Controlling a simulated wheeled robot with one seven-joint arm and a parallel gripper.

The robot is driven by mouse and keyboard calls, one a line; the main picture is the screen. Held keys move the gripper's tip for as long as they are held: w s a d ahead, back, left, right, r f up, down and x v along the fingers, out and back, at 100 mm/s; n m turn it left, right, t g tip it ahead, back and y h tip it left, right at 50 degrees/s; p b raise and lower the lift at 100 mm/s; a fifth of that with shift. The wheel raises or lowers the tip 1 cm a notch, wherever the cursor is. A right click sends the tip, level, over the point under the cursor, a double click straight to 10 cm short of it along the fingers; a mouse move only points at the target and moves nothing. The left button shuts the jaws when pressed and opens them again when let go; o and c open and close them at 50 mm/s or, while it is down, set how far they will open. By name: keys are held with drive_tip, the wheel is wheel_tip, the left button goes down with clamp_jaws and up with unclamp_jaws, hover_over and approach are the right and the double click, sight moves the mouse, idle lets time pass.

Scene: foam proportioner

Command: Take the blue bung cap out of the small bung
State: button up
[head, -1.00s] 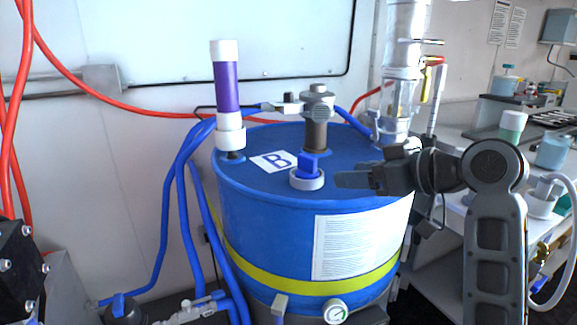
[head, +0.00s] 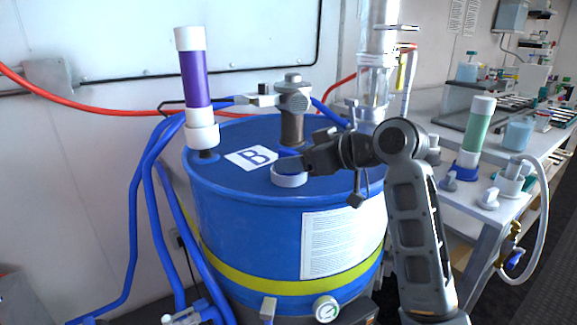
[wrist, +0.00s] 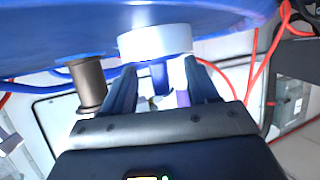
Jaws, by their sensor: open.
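The small bung shows as a white ring (head: 289,179) on top of the blue drum (head: 240,215), right of the B label. In the wrist view the ring (wrist: 155,42) is at the top centre, and the blue bung cap (wrist: 160,76) sticks out of it. My gripper (head: 292,164) is at the bung in the head view and covers most of the cap. In the wrist view its two fingers (wrist: 157,82) are apart, one on each side of the cap. I cannot tell whether either finger touches it.
A brown post with a grey top (head: 292,110) stands on the drum just behind the bung. A purple tube with white ends (head: 197,85) rises at the drum's left. Blue hoses (head: 150,220) hang on the left. A bench (head: 455,190) with bottles is at the right.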

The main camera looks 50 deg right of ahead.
drive_tip(key=shift+w+f, duration=0.1)
drive_tip(key=shift+w, duration=0.15)
drive_tip(key=shift+c, duration=0.3)
drive_tip(key=c, duration=0.6)
